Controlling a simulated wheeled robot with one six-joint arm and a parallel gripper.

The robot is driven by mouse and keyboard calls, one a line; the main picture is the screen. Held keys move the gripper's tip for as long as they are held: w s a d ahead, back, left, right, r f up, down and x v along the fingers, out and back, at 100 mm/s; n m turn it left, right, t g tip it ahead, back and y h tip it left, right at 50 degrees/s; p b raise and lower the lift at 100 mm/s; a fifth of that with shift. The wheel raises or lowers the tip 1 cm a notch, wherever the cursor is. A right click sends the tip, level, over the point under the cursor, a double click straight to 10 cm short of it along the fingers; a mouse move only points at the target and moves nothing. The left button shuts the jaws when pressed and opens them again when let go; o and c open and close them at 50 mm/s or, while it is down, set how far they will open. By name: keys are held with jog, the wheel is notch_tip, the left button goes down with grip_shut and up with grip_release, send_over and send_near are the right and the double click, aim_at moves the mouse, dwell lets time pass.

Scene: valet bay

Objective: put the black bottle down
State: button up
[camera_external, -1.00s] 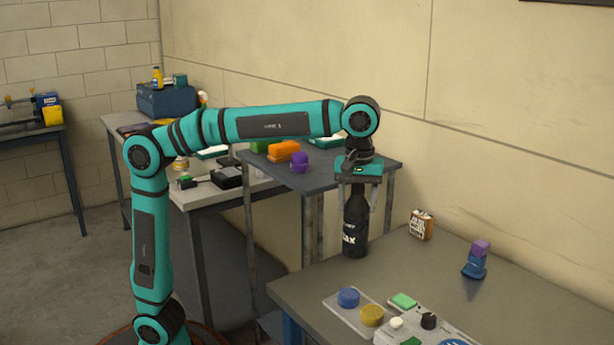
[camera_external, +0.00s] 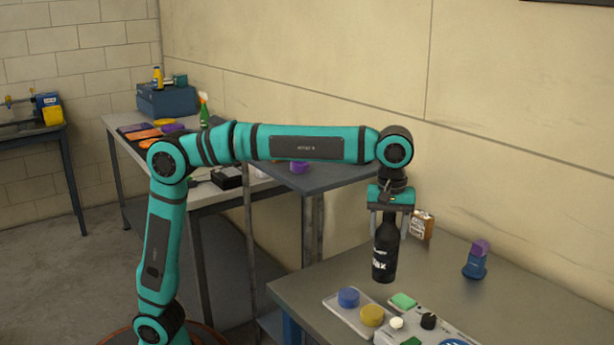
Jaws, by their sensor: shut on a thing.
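The black bottle (camera_external: 385,252) has pale lettering on its side and is upright over the grey workbench (camera_external: 310,286). My gripper (camera_external: 387,217) points straight down and is shut on the bottle's upper part, one finger on each side. The bottle's base appears just above or at the bench top; I cannot tell if it touches.
A clear tray with a blue round tub (camera_external: 348,297) and a yellow tub (camera_external: 372,315) lies in front of the bottle. A green sponge-like block (camera_external: 403,301) and a panel with knobs (camera_external: 440,330) are nearby. A blue bottle with purple top (camera_external: 476,262) stands right.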

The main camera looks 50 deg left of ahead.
aim_at(390, 213)
jog(key=shift+f, duration=2.2)
jog(key=o, duration=1.7)
notch_tip(390, 213, up, 11)
jog(key=shift+r, duration=0.65)
